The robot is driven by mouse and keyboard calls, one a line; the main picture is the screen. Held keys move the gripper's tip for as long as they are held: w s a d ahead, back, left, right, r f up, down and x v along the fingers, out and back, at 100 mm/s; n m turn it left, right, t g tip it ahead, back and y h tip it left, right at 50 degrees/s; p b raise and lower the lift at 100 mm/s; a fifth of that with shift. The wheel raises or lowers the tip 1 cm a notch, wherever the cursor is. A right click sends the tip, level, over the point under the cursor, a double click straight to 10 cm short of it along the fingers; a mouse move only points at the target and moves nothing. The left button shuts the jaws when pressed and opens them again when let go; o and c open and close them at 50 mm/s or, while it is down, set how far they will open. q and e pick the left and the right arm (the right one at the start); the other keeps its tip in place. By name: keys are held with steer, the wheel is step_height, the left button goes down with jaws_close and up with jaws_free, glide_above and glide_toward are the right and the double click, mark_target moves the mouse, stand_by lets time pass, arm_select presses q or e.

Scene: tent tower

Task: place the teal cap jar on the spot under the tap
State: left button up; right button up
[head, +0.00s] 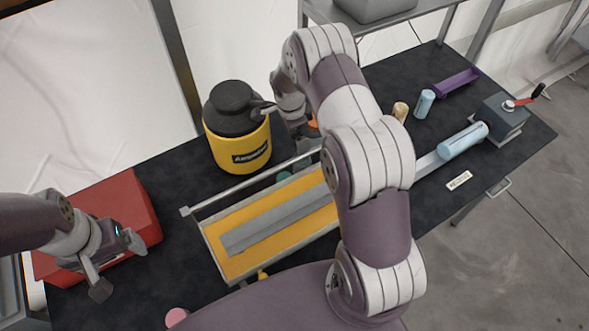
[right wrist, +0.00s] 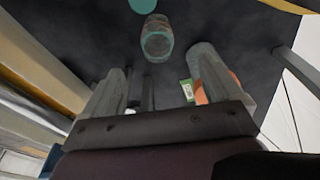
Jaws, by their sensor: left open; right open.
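The jar (right wrist: 157,42), see-through with a greenish teal tint, is on the dark table ahead of my right gripper (right wrist: 161,62) in the right wrist view. The gripper is open, with the jar in line with the gap between its fingers and not held. A flat-looking teal patch (right wrist: 143,5) lies just beyond the jar. In the head view a small teal shape (head: 284,176) shows beside the yellow jug (head: 238,148), below its black tap (head: 263,108). My right arm hides much of that area. My left gripper (head: 118,266) is open and empty by the red box.
A red box (head: 125,205) sits at the left. An orange tray (head: 225,255) with grey strip and rail lies in front of the jug. An orange object (right wrist: 232,85) is near my right finger. Blue cylinders (head: 463,140) and a purple tray (head: 456,82) are at the right.

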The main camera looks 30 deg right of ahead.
mark_target(302, 161)
steer(key=f+b, duration=0.1)
steer(key=f, duration=0.1)
steer(key=d+f+b, duration=0.1)
steer(key=f, duration=0.2)
steer(key=f+b, duration=0.1)
steer(key=f, duration=0.2)
steer(key=shift+s+d+b, duration=0.15)
steer(key=shift+d+b, duration=0.1)
steer(key=shift+b, duration=0.1)
steer(key=f, duration=0.1)
steer(key=f+b, duration=0.2)
steer(key=f, duration=0.1)
steer(key=shift+s, duration=0.25)
steer(key=shift+w+d, duration=0.1)
steer(key=shift+d, duration=0.1)
steer(key=shift+a+r, duration=0.1)
steer(key=c, duration=1.1)
